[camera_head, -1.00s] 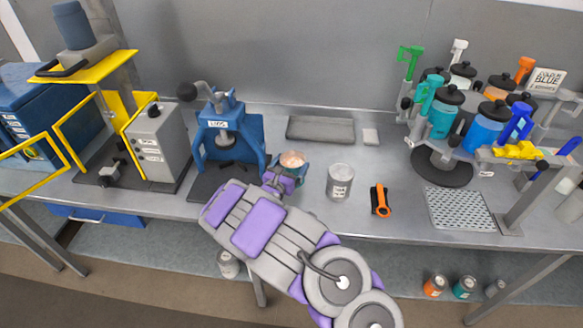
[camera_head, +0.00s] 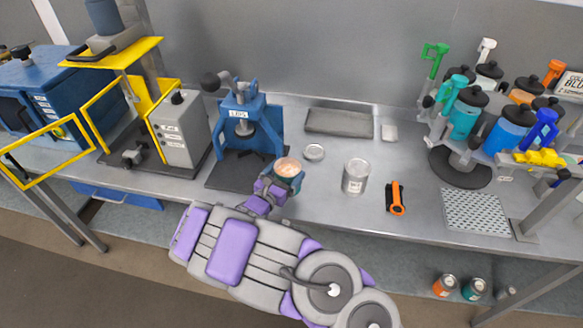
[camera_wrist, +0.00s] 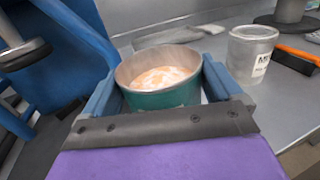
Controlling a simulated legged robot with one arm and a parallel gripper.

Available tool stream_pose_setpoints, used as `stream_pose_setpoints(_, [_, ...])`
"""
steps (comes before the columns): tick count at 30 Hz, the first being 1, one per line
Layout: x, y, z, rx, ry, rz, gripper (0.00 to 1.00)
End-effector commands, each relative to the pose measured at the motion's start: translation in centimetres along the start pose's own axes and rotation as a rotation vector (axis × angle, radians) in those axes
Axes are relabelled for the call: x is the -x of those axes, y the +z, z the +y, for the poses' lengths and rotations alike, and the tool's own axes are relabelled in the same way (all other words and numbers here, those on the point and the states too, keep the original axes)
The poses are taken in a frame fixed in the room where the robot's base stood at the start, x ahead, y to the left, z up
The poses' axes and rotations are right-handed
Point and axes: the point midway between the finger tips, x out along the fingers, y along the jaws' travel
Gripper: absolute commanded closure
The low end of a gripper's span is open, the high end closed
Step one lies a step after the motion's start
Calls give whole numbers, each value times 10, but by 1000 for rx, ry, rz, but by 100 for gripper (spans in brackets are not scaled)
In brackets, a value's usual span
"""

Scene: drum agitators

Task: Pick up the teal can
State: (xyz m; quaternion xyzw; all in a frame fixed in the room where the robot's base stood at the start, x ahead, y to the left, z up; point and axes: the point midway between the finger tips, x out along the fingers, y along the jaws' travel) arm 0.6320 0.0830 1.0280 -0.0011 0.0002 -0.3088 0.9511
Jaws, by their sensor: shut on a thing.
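The teal can (camera_wrist: 160,97) is open at the top, with a pale orange, whitish content inside. In the wrist view it sits upright or nearly so between the two blue fingers of my gripper (camera_wrist: 160,92), which press on its left and right sides. In the head view the teal can (camera_head: 288,175) shows in my gripper (camera_head: 284,180), in front of the blue press and over the bench. I cannot tell how high it is above the bench top. Its lower part is hidden in the wrist view.
A blue press (camera_head: 240,120) stands just left of the can. A round lid (camera_head: 314,152) lies behind it. A grey labelled can (camera_head: 356,177) and an orange-black tool (camera_head: 396,198) stand to its right. A rack of colourant bottles (camera_head: 465,115) is far right. The bench front (camera_head: 320,218) is clear.

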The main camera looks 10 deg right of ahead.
Motion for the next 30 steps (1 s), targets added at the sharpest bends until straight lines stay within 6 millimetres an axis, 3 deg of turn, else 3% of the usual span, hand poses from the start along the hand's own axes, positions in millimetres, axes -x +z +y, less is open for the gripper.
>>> stream_pose_setpoints(18, [39,4,11,-1,0,0,57])
stream_pose_setpoints(25, [42,7,12,-1,3,-1,57])
stream_pose_setpoints(30, [34,25,14,-5,28,-5,57])
